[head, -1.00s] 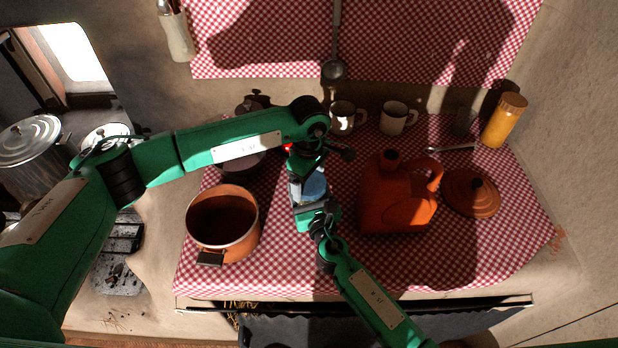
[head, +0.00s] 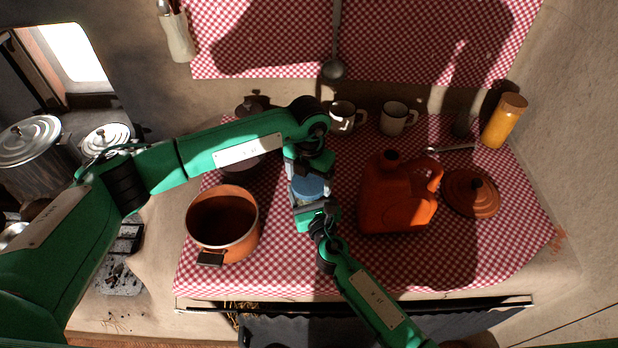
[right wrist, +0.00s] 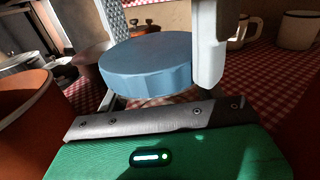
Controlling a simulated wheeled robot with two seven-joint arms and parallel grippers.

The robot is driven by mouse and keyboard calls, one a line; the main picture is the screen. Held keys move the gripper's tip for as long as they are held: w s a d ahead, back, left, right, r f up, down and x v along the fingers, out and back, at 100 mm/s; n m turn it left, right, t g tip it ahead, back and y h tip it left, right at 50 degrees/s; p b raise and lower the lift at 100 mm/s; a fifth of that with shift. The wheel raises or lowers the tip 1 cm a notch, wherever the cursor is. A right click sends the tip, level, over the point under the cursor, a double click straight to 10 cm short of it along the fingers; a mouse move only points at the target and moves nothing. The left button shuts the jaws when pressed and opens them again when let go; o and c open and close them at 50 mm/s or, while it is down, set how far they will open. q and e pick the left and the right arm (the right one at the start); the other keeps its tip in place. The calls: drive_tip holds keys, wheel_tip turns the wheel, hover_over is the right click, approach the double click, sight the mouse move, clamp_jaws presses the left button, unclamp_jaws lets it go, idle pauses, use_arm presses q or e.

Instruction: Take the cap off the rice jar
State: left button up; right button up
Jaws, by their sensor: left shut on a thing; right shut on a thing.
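The rice jar (head: 303,201) stands on the checked cloth near the middle of the counter in the head view, mostly hidden by my grippers. Its round blue cap (head: 310,188) shows from above, and fills the middle of the right wrist view (right wrist: 150,68). My left gripper (head: 309,177) comes in from above and is shut on the cap, with its pale fingers at the cap's sides in the right wrist view. My right gripper (head: 313,210) is shut on the jar body below the cap. I cannot tell whether the cap is still seated on the jar.
An orange pot (head: 250,235) stands close on the left. An orange jug (head: 390,205) and a brown lid (head: 470,193) are on the right. Two mugs (head: 342,116) (head: 393,118) and a yellow jar (head: 503,122) stand behind. Bare cloth lies at the front right.

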sight(309, 182)
use_arm(q)
drive_tip(key=n, duration=0.3)
use_arm(e)
drive_tip(key=shift+f, duration=0.1)
use_arm(q)
drive_tip(key=n, duration=1.1)
drive_tip(key=shift+n, duration=0.4)
drive_tip(key=shift+r, duration=0.25)
drive_tip(key=shift+r, duration=0.9)
drive_tip(key=shift+r, duration=2)
use_arm(e)
drive_tip(key=o, duration=2)
